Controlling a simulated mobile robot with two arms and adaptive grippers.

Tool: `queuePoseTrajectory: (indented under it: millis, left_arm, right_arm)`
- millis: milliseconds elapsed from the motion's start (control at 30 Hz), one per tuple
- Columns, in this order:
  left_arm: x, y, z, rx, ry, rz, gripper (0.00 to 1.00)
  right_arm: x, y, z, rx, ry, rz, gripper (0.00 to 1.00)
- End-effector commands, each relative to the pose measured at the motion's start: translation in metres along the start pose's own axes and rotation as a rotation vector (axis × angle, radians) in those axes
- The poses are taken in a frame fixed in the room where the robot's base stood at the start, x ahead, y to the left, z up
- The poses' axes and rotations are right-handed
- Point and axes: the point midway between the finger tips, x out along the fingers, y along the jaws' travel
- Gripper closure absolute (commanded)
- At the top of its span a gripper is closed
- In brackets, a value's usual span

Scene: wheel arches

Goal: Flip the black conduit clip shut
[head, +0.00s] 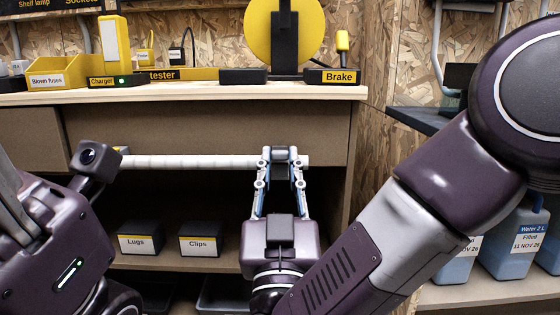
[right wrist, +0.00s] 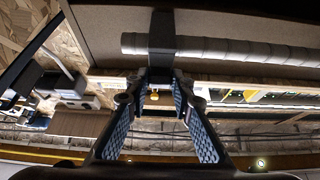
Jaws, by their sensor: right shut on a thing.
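The black conduit clip (head: 281,157) is a small dark block at the right part of a white ribbed conduit (head: 190,161). The conduit runs level below the bench top. My right gripper (head: 281,152) points at the clip, with one finger on each side, shut on it. In the right wrist view the clip (right wrist: 162,32) is a dark band crossing the pale conduit (right wrist: 225,50), with its lower end between the fingertips (right wrist: 159,78). I cannot tell whether its flap is closed. Part of my left arm shows at the left, but its gripper does not.
The bench (head: 200,95) above holds yellow bins, a charger and a brake unit. Labelled boxes, Lugs (head: 139,243) and Clips (head: 201,245), stand on the shelf below. Blue water containers (head: 518,240) stand at the right. The open space under the conduit is dark.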

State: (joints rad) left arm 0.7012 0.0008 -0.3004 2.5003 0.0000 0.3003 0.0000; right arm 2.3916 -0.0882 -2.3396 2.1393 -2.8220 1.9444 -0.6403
Motion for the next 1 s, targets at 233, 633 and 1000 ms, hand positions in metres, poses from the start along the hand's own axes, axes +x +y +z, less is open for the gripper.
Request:
queuePoseTrajectory:
  millis: [233, 633, 1000]
  left_arm:
    - [-0.0002, -0.0001, 0.0002, 0.0, -0.001, 0.0, 0.61]
    - [-0.0003, -0.0002, 0.0005, 0.0, -0.001, 0.0, 0.61]
    - [-0.001, -0.0012, 0.0019, 0.0, -0.006, -0.005, 0.61]
  right_arm:
    - [-0.0003, -0.0001, 0.0005, 0.001, 0.01, 0.0, 1.0]
    - [-0.0004, 0.0, 0.0009, 0.0, 0.008, 0.001, 0.61]
    - [0.0041, 0.0007, -0.0071, 0.0, 0.01, 0.003, 0.61]
